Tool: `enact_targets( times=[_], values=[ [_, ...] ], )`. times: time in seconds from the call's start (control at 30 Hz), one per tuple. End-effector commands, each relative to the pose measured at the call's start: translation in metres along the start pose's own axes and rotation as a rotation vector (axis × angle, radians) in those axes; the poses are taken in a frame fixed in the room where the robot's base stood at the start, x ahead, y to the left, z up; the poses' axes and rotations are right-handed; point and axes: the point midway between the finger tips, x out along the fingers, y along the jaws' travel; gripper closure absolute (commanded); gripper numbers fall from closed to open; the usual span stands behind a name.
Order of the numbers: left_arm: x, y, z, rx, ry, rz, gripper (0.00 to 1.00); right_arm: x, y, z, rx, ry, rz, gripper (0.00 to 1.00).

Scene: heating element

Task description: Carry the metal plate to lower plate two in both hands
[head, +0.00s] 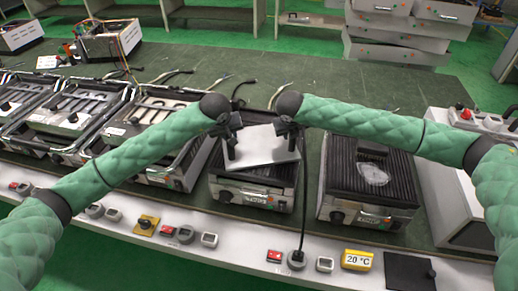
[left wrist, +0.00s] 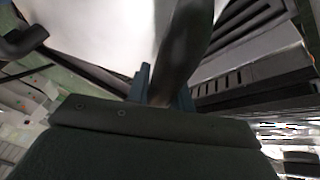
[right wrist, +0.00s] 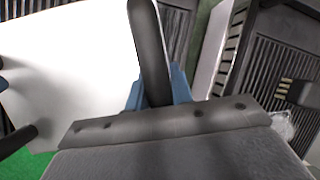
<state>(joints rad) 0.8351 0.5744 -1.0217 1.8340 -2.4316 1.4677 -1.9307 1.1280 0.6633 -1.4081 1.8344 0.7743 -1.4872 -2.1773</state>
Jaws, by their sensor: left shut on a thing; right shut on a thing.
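The metal plate (head: 265,150) is a flat, pale, bare sheet, held slightly tilted above a dark ribbed lower plate (head: 232,188) of a grill-like unit in the middle of the bench. My left gripper (head: 231,150) is shut on its left edge. My right gripper (head: 291,142) is shut on its right edge. The plate also fills much of the left wrist view (left wrist: 95,30) and the right wrist view (right wrist: 70,75). The plate hides much of the ribs below it. I cannot tell which lower plate is number two.
A second ribbed unit (head: 345,185) stands to the right, with a dark block and a clear packet on it. Several open units (head: 150,125) line the left. Loose cables lie behind on the green bench.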

Motion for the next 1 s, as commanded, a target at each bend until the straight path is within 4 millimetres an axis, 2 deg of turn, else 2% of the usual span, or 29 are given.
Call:
enact_targets(
  times=[0.03,0.07,0.17,0.57,0.67,1.0],
  values=[
    [0.001,-0.002,-0.002,-0.002,0.004,-0.002,1.0,0.002,-0.002,0.001,0.003,-0.002,-0.003,1.0],
    [0.003,-0.003,0.0,-0.002,0.001,-0.004,0.76,0.003,-0.002,-0.001,0.002,0.001,-0.004,0.76],
    [0.002,-0.002,0.0,-0.002,0.001,-0.003,0.56,0.002,-0.002,-0.001,0.002,0.001,-0.003,0.56],
    [-0.005,-0.001,0.0,0.001,0.002,0.0,0.56,0.002,0.0,-0.001,0.0,0.0,-0.001,0.56],
    [-0.017,-0.001,-0.001,0.001,0.003,0.0,0.56,0.002,0.0,-0.001,0.0,0.0,-0.001,0.56],
    [-0.081,-0.001,-0.001,0.0,0.004,-0.001,0.56,0.002,0.0,-0.001,0.0,0.0,0.0,0.56]
  ],
)
